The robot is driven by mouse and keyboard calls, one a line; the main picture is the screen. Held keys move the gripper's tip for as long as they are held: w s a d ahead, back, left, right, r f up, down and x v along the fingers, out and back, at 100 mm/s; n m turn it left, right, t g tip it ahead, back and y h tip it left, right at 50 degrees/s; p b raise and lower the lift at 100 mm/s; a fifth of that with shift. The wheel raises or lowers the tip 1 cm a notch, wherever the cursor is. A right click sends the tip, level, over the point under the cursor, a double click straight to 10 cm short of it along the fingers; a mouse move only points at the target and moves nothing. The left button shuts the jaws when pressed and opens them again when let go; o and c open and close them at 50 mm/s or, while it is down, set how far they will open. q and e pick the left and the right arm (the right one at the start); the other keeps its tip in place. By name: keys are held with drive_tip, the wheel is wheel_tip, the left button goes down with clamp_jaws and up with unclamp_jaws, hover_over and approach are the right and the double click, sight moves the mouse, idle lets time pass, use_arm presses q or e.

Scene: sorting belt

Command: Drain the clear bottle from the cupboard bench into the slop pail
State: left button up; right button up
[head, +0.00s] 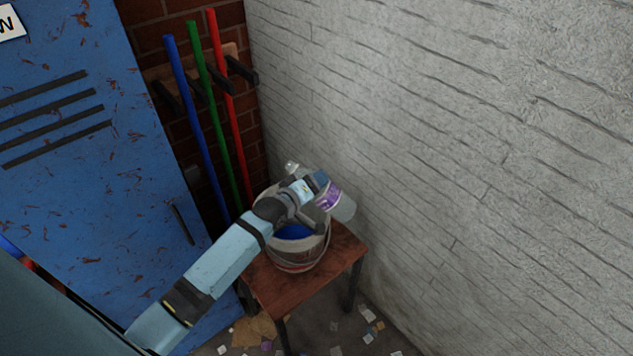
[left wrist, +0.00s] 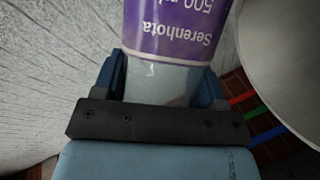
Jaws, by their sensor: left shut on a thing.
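My left gripper (head: 317,187) is shut on a clear bottle (head: 343,208) with a purple label. The bottle is tilted over the slop pail, its narrow neck to the upper left and its base to the lower right. In the left wrist view the bottle (left wrist: 172,40) sits between the fingers of the gripper (left wrist: 165,85), and its label reads upside down. The pail (head: 297,262) is whitish, with blue inside, and stands on a small wooden table. My forearm and gripper hide part of its rim. I cannot tell whether liquid is flowing. My right gripper is out of view.
The wooden table (head: 283,289) stands in the corner by a white brick wall (head: 460,150). A blue locker (head: 80,150) is at left. Blue, green and red poles (head: 207,90) hang on a rack behind. Litter (head: 368,314) lies on the floor.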

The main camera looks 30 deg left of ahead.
sight(299, 173)
use_arm(q)
drive_tip(key=a+r+m+y+p, duration=0.1)
drive_tip(key=p, duration=0.2)
drive_tip(key=a+r+m+g+y+p, duration=0.1)
drive_tip(key=a+r+m+p, duration=0.1)
drive_tip(key=p, duration=0.1)
drive_tip(key=shift+s+r+m+p, duration=0.2)
drive_tip(key=shift+r+m+p, duration=0.05)
drive_tip(key=shift+m+p, duration=0.1)
drive_tip(key=shift+s+a+f+m+y+p, duration=0.1)
drive_tip(key=shift+a+f+m+y+p, duration=0.15)
drive_tip(key=shift+a+m+y, duration=0.3)
drive_tip(key=shift+s+a+f+m+y+p, duration=0.1)
drive_tip(key=shift+a+m+y+p, duration=0.2)
drive_tip(key=shift+a+m, duration=0.4)
drive_tip(key=shift+a+f+m+y, duration=0.1)
drive_tip(key=shift+a+m+y, duration=0.25)
drive_tip(key=shift+a+m, duration=0.05)
drive_tip(key=shift+a, duration=0.1)
